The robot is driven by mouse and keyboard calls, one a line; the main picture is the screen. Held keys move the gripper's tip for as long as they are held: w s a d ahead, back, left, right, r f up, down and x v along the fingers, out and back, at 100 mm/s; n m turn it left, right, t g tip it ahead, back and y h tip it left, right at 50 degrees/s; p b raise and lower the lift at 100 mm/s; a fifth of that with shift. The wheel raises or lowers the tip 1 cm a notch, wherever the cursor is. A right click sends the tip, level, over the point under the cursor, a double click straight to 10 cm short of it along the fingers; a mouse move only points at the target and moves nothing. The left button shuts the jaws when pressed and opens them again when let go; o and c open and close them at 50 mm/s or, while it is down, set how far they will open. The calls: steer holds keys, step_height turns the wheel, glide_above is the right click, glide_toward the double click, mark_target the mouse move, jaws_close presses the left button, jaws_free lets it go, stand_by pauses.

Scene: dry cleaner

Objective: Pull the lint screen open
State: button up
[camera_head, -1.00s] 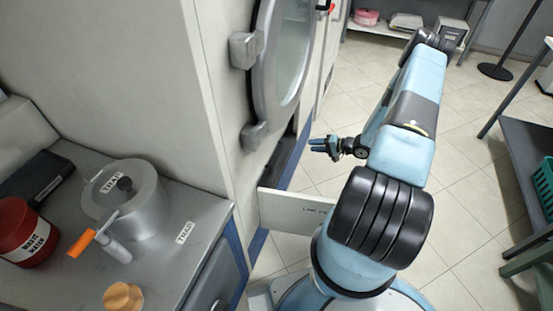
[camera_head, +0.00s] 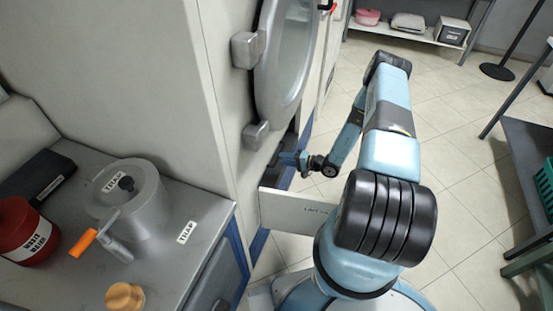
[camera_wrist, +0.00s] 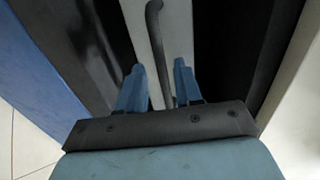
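The open panel lettered "LINT" (camera_head: 295,212) stands out from the machine's base, below the round door. My gripper (camera_head: 283,158) is at the dark opening behind it. In the wrist view a dark bar handle (camera_wrist: 156,30) runs along a pale upright strip (camera_wrist: 180,35), apparently the lint screen's front, with dark gaps on both sides. My gripper's two blue fingers (camera_wrist: 158,72) are spread apart, with the handle between them in the picture. No contact shows, and the depth between fingers and handle is hard to judge. The handle's lower end is hidden behind the gripper body.
The round glass door (camera_head: 285,60) and its hinges (camera_head: 247,50) are above the opening. A counter (camera_head: 190,215) with a metal pot (camera_head: 140,205) and red container (camera_head: 25,232) is at left. A dark-topped table (camera_head: 530,160) is at right. Tiled floor between is clear.

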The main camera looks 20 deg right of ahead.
mark_target(277, 158)
steer(key=shift+x, duration=2.15)
steer(key=shift+c, duration=0.5)
jaws_close()
steer(key=shift+s, duration=0.1)
